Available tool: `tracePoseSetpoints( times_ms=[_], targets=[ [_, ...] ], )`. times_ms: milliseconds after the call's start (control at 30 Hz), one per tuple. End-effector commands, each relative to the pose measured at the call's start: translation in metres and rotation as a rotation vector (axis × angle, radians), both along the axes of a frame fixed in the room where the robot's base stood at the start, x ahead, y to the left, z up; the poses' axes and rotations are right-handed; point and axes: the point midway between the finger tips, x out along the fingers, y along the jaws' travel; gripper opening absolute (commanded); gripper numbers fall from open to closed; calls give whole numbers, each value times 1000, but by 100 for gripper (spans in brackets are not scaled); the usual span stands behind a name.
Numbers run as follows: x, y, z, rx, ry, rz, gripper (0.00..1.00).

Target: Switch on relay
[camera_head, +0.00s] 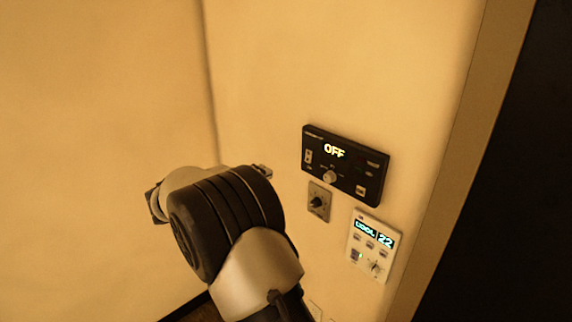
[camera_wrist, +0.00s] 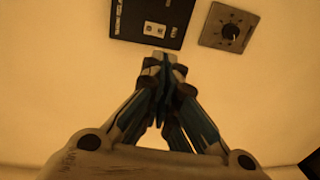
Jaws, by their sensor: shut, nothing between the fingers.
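A black control panel (camera_head: 345,163) with a lit "OFF" display is on the wall. It has a round knob (camera_head: 330,177), a small pale switch (camera_head: 308,156) at its left end and small buttons. I cannot read a label that says relay. In the wrist view the panel (camera_wrist: 133,22) shows at the top, cut off, with the pale switch (camera_wrist: 154,29) near its lower edge. My gripper (camera_wrist: 162,65) is shut and empty, its tips just below the panel in that view. Whether they touch the wall or panel I cannot tell. In the head view my arm hides most of the gripper.
A grey plate with a dark dial (camera_head: 319,202) is below the panel; it also shows in the wrist view (camera_wrist: 230,28). A white thermostat (camera_head: 371,246) reading "COOL 22" is lower right. A wall corner is at left, a dark opening at right.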

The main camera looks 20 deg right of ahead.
Motion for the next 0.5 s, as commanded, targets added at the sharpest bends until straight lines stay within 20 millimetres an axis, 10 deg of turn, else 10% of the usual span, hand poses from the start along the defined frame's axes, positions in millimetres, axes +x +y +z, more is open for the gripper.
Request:
tracePoseSetpoints(
  times_ms=[500],
  targets=[
    [31,-91,-13,0,1,-5,0]
  ],
)
